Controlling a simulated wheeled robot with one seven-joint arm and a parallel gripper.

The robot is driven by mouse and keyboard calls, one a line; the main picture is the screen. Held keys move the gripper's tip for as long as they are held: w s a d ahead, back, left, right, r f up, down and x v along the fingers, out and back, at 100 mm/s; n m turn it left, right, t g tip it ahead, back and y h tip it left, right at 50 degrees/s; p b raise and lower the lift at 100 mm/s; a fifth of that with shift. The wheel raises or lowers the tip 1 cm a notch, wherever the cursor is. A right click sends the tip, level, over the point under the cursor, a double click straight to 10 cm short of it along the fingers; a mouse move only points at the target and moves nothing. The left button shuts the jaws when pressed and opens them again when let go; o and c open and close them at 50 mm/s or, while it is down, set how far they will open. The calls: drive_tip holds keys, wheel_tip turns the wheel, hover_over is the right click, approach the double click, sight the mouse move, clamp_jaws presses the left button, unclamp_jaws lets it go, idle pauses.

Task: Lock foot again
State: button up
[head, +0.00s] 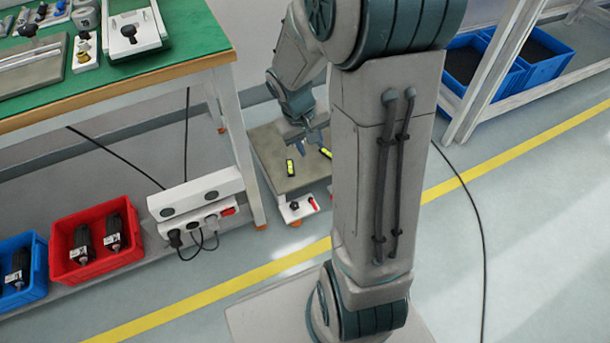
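A low stand with a grey-brown top plate (266,150) is on the floor right of the workbench. Two small yellow-green spirit levels lie on it, one at the left (290,168) and one at the right (326,153), partly covered by my arm. A white block (287,212) on the stand's near edge carries a black knob (294,206) and a red lever (313,203). An orange foot (296,223) shows below the block. My gripper (311,149) points down over the plate, behind the block; its fingers are too small to tell open from shut.
The green-topped workbench (195,40) with fixtures stands at the left, its leg close beside the stand. A white socket unit (195,195) with cables, a red bin (80,270) and a blue bin (38,285) are lower left. Blue bins (545,68) sit on a rack at the right.

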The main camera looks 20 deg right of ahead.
drive_tip(key=w+d+f+p, duration=0.1)
drive_tip(key=w+d+f, duration=0.2)
drive_tip(key=w+f, duration=0.15)
drive_tip(key=y+p, duration=0.3)
drive_tip(key=p, duration=0.1)
hover_over(314, 204)
wheel_tip(314, 204, down, 23)
wheel_tip(314, 204, down, 14)
drive_tip(key=b, duration=0.5)
clamp_jaws()
